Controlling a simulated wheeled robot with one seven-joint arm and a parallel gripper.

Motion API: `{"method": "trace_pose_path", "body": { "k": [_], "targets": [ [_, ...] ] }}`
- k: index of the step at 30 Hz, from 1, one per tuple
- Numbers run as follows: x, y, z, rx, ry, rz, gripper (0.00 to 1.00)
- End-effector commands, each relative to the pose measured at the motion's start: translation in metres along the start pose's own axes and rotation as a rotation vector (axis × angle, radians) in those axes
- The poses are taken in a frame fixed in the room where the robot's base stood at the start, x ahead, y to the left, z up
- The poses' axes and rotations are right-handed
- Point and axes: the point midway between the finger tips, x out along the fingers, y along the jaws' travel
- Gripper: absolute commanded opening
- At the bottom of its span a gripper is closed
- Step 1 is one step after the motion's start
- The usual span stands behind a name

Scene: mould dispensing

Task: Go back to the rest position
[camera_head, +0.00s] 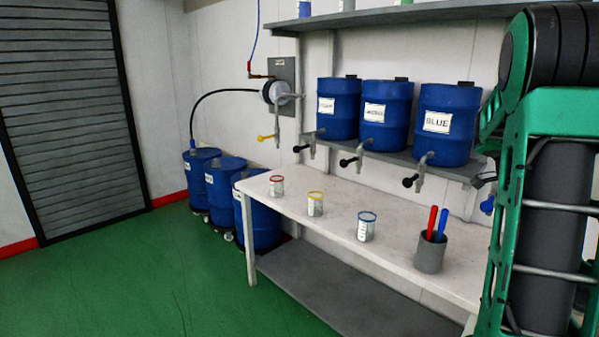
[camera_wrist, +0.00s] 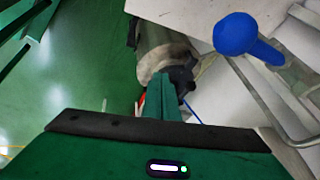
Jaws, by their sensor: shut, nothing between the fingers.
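My gripper (camera_wrist: 165,88) is in the wrist view, with its green fingers together and nothing held between them. A blue knob (camera_wrist: 235,34) on a metal stem is close by, up and to the right of the fingers, apart from them in the picture. In the head view my green arm fills the right side, and I cannot clearly make out the gripper there. A blue knob (camera_head: 488,204) shows beside the arm's left edge.
A white table (camera_head: 330,235) bears three cups with red (camera_head: 277,186), yellow (camera_head: 315,204) and blue (camera_head: 367,227) rims, and a grey holder (camera_head: 430,254) with red and blue sticks. Blue barrels with taps stand on a shelf above. The green floor (camera_head: 150,275) at left is clear.

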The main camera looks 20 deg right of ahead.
Motion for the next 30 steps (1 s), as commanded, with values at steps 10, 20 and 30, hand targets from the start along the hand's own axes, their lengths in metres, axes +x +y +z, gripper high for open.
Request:
{"method": "trace_pose_path", "body": {
  "k": [10, 20, 30],
  "targets": [
    [-0.065, 0.140, 0.070, -0.778, -0.248, -0.028, 0.00],
    [-0.092, 0.283, 0.108, -1.519, -0.431, -0.151, 0.00],
    [-0.094, 0.344, 0.116, -1.839, -0.494, -0.226, 0.00]
  ]
}}
